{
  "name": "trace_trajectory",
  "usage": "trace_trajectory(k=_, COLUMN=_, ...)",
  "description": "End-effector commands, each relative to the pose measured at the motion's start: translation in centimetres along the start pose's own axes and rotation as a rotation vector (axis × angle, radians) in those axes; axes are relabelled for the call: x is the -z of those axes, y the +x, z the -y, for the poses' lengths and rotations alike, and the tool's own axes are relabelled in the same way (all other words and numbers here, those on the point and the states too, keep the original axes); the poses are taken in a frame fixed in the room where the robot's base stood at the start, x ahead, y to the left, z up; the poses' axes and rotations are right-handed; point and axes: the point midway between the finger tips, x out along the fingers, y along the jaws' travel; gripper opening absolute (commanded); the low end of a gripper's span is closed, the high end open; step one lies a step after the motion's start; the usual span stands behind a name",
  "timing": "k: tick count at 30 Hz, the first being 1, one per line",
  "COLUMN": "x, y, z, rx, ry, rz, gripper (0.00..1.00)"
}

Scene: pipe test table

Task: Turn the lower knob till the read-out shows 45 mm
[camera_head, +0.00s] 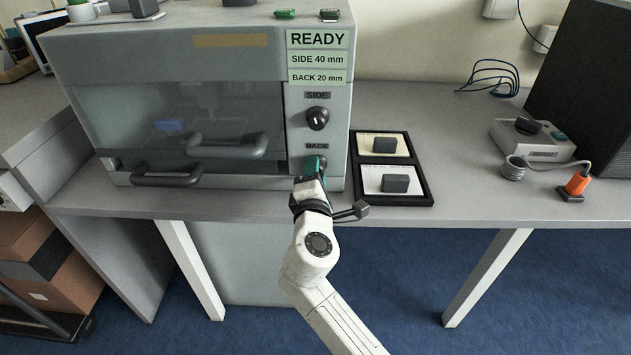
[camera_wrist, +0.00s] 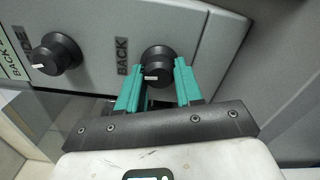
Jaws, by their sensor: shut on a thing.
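The lower knob (camera_wrist: 157,60), black and round with a white pointer mark, sits beside the label BACK on the machine's front panel. My gripper (camera_head: 314,168) reaches it from the front, and in the wrist view its teal fingers (camera_wrist: 160,76) stand on either side of the knob, shut on it. In the head view my gripper mostly hides this knob. The upper knob (camera_head: 317,118), labelled SIDE, is free above it; it also shows in the wrist view (camera_wrist: 56,54). The green read-out (camera_head: 318,57) shows READY, SIDE 40 mm and BACK 20 mm.
The machine (camera_head: 230,72) has a dark window and two handles left of the knobs. A black tray (camera_head: 408,200) with two dark blocks lies close to the right of my gripper. A grey box (camera_head: 533,142) with a cable stands farther right. The table between is clear.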

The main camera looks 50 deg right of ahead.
Motion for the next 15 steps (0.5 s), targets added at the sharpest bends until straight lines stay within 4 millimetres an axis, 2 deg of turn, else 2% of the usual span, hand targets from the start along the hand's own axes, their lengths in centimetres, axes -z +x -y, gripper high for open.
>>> trace_trajectory(k=15, x=0.15, y=-0.02, z=0.37, rx=0.001, ry=0.49, rz=0.0, gripper=0.05)
